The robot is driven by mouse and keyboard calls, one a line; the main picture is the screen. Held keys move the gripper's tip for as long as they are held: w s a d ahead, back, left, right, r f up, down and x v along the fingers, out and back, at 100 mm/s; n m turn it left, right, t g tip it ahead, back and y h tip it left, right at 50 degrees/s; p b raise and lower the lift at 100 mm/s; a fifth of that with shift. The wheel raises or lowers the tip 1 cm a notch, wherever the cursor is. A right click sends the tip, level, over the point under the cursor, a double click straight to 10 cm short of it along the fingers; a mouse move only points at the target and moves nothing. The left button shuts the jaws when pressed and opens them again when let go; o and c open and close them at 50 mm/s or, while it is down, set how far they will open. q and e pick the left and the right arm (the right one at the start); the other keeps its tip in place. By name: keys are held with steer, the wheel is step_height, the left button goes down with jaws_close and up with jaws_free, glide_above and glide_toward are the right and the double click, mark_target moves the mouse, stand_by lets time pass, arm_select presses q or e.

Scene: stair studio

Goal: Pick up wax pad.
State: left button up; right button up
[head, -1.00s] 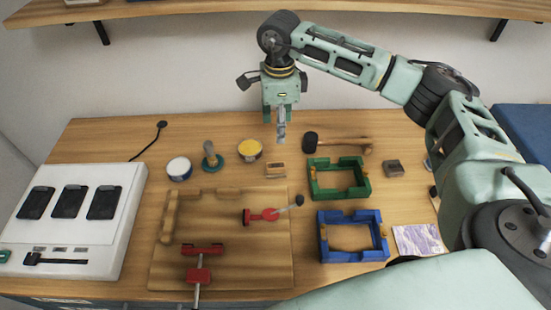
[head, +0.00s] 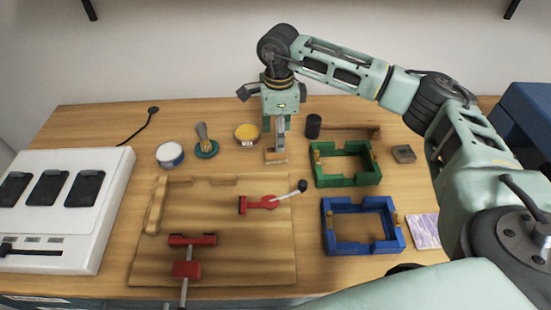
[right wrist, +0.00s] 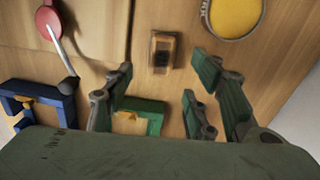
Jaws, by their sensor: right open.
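A small wooden block (head: 275,157) lies on the table in front of the wax tin. It also shows in the right wrist view (right wrist: 165,50), with a dark patch on its top. My right gripper (head: 278,145) points down over the block. In the right wrist view my right gripper (right wrist: 161,72) is open and empty, its fingers on either side of the block. I cannot tell how high it is. My left gripper is out of view.
The yellow wax tin (head: 246,134) is close behind the block. A mallet (head: 345,131), green frame (head: 318,178), blue frame (head: 330,238) and grey block (head: 404,153) lie to the right. A wooden board (head: 220,260) with red clamps is in front; a white tin (head: 170,154) is left.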

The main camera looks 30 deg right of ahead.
mark_target(276, 154)
step_height(276, 154, down, 6)
steer(key=p, duration=0.2)
steer(key=shift+a+f+p, duration=0.1)
steer(key=shift+f+p, duration=0.1)
steer(key=shift+p, duration=0.1)
steer(key=shift+f, duration=0.2)
steer(key=c, duration=1.1)
